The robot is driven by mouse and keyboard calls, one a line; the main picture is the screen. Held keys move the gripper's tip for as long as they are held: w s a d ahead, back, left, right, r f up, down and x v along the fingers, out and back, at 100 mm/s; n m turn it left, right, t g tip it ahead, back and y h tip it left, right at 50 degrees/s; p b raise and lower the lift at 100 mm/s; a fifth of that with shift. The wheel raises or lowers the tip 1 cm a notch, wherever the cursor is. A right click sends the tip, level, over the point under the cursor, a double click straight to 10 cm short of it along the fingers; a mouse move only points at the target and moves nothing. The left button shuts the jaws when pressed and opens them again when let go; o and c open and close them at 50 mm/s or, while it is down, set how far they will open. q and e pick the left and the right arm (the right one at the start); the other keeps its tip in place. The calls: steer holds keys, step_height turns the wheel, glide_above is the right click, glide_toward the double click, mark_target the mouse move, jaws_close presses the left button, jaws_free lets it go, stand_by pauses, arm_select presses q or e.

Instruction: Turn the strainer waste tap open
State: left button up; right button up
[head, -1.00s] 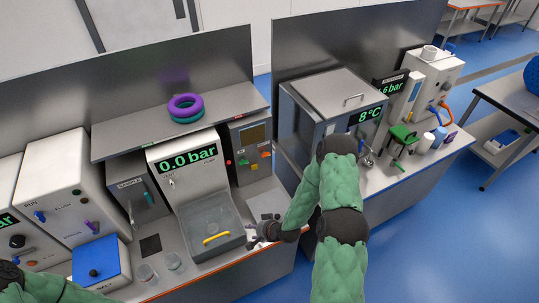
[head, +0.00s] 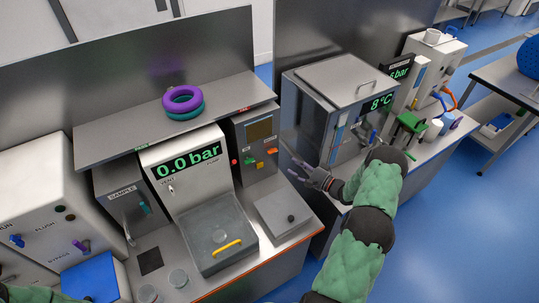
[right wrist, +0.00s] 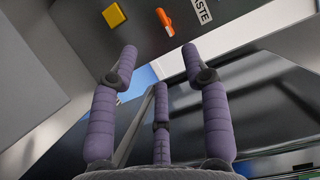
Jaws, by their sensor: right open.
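An orange tap handle (right wrist: 165,22) sits beside a label ending in "ASTE" in the right wrist view. It also shows on the grey control panel's right side in the head view (head: 272,151). My right gripper (head: 291,160) is open and empty, to the right of and slightly below this panel. In the right wrist view, the spread purple fingers (right wrist: 160,70) point towards the panel, with the orange handle beyond and between the tips, apart from them. My left gripper is out of view; only a bit of green sleeve shows at the lower left.
A yellow knob (right wrist: 113,14) is left of the orange handle. A shelf with stacked rings (head: 183,101) overhangs the left. The 8°C cabinet (head: 335,92) stands right, beyond a gap.

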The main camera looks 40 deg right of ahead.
mark_target(272, 152)
steer(key=x, duration=1)
steer(key=shift+w+r+p, duration=0.15)
steer(key=shift+r+p, duration=0.1)
steer(key=shift+p, duration=0.05)
jaws_close()
